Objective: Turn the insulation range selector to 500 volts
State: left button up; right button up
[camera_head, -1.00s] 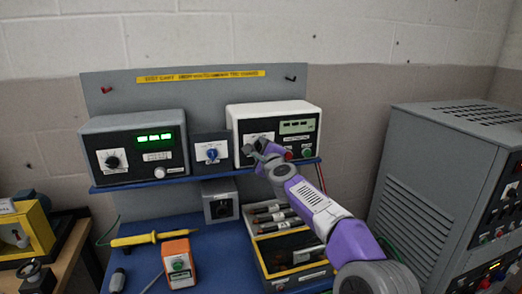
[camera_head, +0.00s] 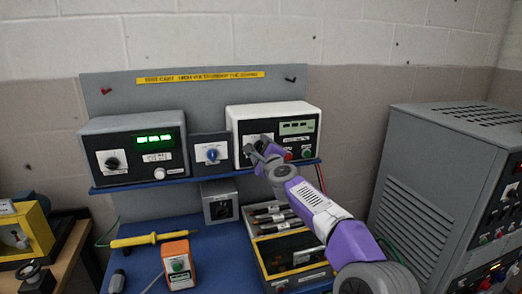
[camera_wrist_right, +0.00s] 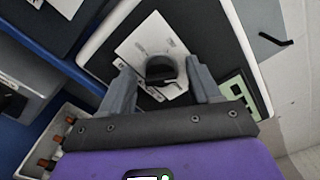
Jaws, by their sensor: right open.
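The white instrument (camera_head: 274,112) stands on the right of the shelf, with a lit display on its dark front. Its selector knob (camera_wrist_right: 161,68) shows in the right wrist view as a dark round knob on a white label plate (camera_wrist_right: 146,42). My right gripper (camera_head: 256,149) is in front of this knob in the head view and hides most of it. In the right wrist view my right gripper (camera_wrist_right: 162,84) is open, with one grey finger on either side of the knob. I cannot tell whether the fingers touch it, or which mark it points to. My left gripper is out of view.
A grey instrument (camera_head: 127,128) with a green display and a small box with a blue knob (camera_head: 212,154) share the blue shelf (camera_head: 140,184). Below are a probe case (camera_head: 292,262), a yellow probe (camera_head: 150,239) and an orange device (camera_head: 178,266). A grey cabinet (camera_head: 425,165) stands right.

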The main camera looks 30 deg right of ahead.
jog(key=b+v, duration=0.2)
jog(key=v, duration=0.5)
jog(key=shift+s, duration=0.3)
dwell(0.4)
